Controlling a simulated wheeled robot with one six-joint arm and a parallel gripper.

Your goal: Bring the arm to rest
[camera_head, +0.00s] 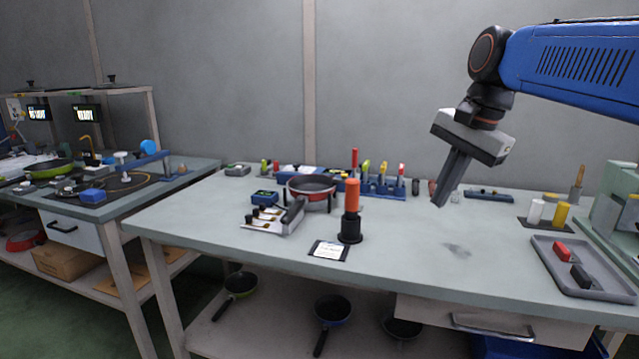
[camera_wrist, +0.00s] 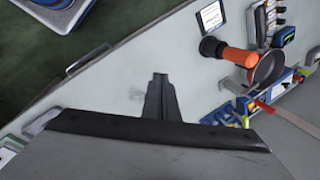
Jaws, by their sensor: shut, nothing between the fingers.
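My gripper (camera_head: 442,203) hangs from my blue arm in the air above the right half of the grey workbench (camera_head: 420,270), tilted, with its fingers pointing down and a little left. The fingers are together and hold nothing. In the wrist view my gripper (camera_wrist: 160,77) shows its closed fingers over a bare part of the bench. No object touches it in either view.
A red-rimmed pan (camera_head: 311,185) and an orange-handled tool (camera_head: 351,205) stand left of my gripper. Tools stand in a blue rack (camera_head: 380,188) behind. A grey tray (camera_head: 582,268) lies at right. The bench's front middle is clear.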

